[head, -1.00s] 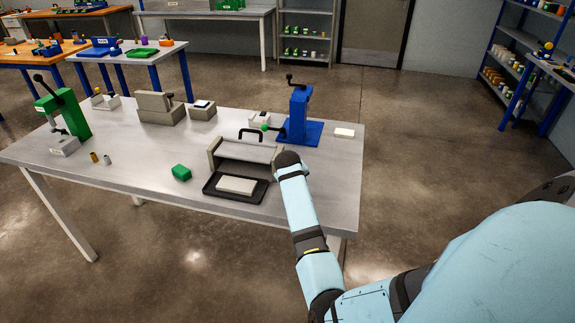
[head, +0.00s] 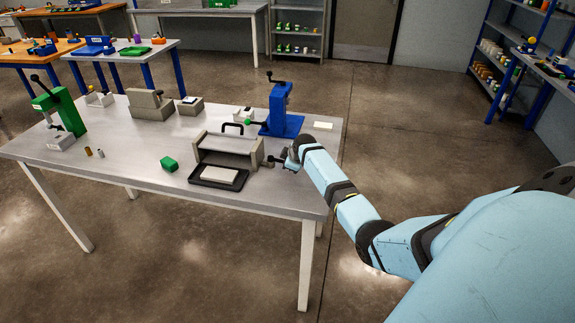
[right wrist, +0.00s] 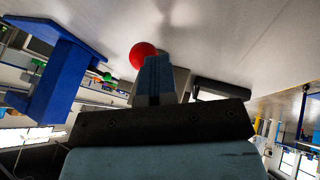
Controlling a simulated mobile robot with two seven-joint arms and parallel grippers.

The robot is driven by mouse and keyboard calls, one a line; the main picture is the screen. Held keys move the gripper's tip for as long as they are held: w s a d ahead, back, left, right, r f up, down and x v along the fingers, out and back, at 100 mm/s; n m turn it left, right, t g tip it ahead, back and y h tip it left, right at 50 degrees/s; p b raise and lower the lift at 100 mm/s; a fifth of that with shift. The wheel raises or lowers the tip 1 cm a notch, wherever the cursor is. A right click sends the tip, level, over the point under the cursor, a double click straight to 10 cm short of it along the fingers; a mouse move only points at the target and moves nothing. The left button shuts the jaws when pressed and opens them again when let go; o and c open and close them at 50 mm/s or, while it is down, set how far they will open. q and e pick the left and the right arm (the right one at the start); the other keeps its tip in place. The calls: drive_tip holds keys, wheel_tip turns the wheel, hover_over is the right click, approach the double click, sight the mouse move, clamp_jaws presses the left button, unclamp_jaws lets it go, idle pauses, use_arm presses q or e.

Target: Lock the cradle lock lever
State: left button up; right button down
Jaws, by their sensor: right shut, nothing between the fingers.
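The grey cradle (head: 225,158), a box with upright end walls, stands near the front right of the table; a black handle (head: 233,128) shows at its back. My right gripper (head: 271,160) is just right of the cradle, low over the table, with its fingers towards it. In the right wrist view its fingers (right wrist: 158,66) are shut and empty. A red ball knob (right wrist: 142,54) shows right beside the fingertips; I cannot tell whether they touch. The rest of the lever is hidden there, and I cannot make out the red knob in the head view. My left gripper is not in view.
A black tray (head: 194,181) with a pale slab lies before the cradle. A green block (head: 169,164) lies left of it. A blue press (head: 280,110) stands behind my gripper, with a white block (head: 323,125) to its right. The table's right front is clear.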

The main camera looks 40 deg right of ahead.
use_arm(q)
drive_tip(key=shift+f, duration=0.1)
use_arm(e)
drive_tip(key=shift+w+d, duration=0.2)
drive_tip(key=shift+d, duration=0.1)
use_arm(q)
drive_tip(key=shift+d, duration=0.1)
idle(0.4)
